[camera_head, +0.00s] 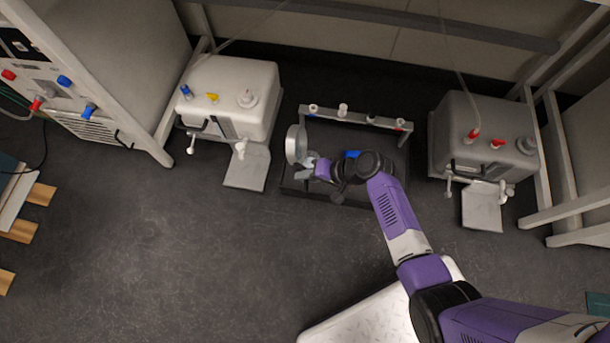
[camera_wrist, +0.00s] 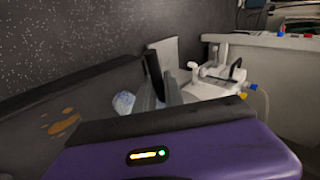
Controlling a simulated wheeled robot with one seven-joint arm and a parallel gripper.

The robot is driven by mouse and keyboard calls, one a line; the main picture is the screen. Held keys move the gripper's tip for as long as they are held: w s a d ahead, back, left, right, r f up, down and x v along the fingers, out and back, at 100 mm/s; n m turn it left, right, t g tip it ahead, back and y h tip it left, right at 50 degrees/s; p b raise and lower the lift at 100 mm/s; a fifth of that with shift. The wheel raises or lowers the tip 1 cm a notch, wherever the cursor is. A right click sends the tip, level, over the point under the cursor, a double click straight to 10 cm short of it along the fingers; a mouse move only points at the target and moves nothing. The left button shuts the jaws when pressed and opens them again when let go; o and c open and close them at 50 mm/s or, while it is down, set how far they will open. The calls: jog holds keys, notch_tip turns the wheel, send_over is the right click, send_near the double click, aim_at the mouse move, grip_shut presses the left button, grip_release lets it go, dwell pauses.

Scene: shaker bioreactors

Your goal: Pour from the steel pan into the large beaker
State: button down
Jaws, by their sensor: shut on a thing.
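The steel pan (camera_head: 294,145) is at the left end of the dark tray in the head view, steeply tilted so its round shape looks narrow. My gripper (camera_head: 312,165) is shut on the pan, at its lower right side. In the wrist view a dark finger (camera_wrist: 154,75) stands beside grey metal bars, perhaps the pan's handle. I cannot make out the large beaker for certain. A small clear, bluish object (camera_wrist: 124,102) shows in the wrist view, partly hidden behind my gripper. Orange-brown patches (camera_wrist: 62,123) lie on a dark surface at its left; I cannot tell what they are.
The dark tray (camera_head: 345,197) has a rail (camera_head: 360,118) with several small fittings behind it and a blue item (camera_head: 352,154) inside. A white machine (camera_head: 235,90) stands left and a grey one (camera_head: 485,135) right, both with front plates and knobs. The floor at front left is clear.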

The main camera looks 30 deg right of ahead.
jog(key=shift+s+d+f+t+y+b, duration=0.3)
jog(key=shift+t+y+b, duration=0.2)
jog(key=shift+b, duration=0.95)
jog(key=shift+s+d+f+t+y+b, duration=0.2)
jog(key=shift+d+f+t+y+b, duration=0.3)
jog(key=shift+b, duration=0.95)
jog(key=shift+s+d+t+y+b, duration=0.3)
jog(key=shift+y+b, duration=0.5)
jog(key=shift+b, duration=1.1)
jog(key=shift+a+r, duration=0.1)
dwell(1.0)
jog(key=p, duration=0.2)
jog(key=r+h+p, duration=0.1)
jog(key=p, duration=0.1)
jog(key=r+p, duration=0.1)
jog(key=p, duration=0.1)
jog(key=shift+w+a+r+g, duration=0.2)
jog(key=shift+w+a+g, duration=0.15)
jog(key=shift+a+g, duration=0.05)
jog(key=shift+r, duration=0.1)
jog(key=shift+w+a+r+g+h+p, duration=0.3)
jog(key=shift+h+p, duration=0.3)
jog(key=shift+p, duration=1.1)
jog(key=shift+a+r+g+h+p, duration=0.15)
jog(key=shift+g+h+p, duration=0.25)
jog(key=shift+p, duration=0.6)
